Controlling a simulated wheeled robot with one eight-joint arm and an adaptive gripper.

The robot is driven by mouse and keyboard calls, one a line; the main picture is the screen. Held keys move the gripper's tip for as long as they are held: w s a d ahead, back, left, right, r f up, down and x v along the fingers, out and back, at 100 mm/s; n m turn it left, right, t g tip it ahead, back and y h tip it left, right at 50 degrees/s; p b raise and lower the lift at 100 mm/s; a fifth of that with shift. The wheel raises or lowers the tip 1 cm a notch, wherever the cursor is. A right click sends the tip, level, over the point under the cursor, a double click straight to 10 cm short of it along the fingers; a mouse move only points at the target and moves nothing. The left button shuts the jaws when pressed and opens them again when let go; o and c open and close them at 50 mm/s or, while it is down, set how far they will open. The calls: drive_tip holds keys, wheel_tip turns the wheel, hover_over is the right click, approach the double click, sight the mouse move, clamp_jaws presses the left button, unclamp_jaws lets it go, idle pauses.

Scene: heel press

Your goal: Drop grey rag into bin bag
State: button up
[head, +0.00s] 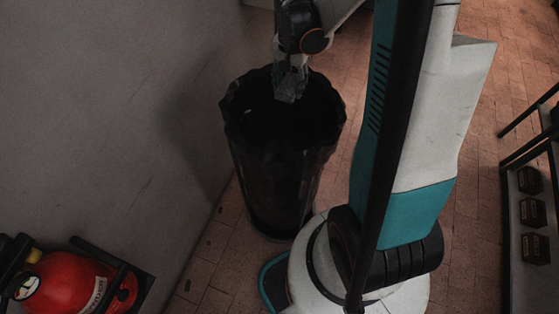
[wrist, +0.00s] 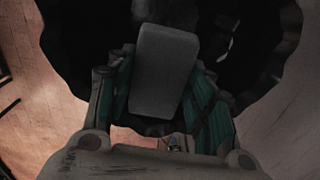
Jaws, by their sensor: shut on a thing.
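The grey rag (head: 290,84) hangs from my gripper (head: 290,66) over the mouth of the black bin bag (head: 275,185) in the head view. In the wrist view the rag (wrist: 165,72) is a pale grey block between the two fingers of my gripper (wrist: 160,90), which is shut on it. The bag lines a tall round bin and its dark opening (wrist: 255,50) lies beyond the rag in the wrist view. The bag's inside is too dark to make out.
A grey wall (head: 90,110) runs close along the bin's left. A red fire extinguisher (head: 75,282) is at the lower left. A dark shelf (head: 530,190) with several small boxes stands at the right. Brick-patterned floor (head: 475,140) is open before the shelf.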

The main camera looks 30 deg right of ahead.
wheel_tip(320, 180, down, 5)
drive_tip(key=b, duration=0.3)
drive_tip(key=o, duration=1.1)
drive_tip(key=shift+r, duration=0.1)
wheel_tip(320, 180, up, 12)
drive_tip(key=shift+f, duration=0.1)
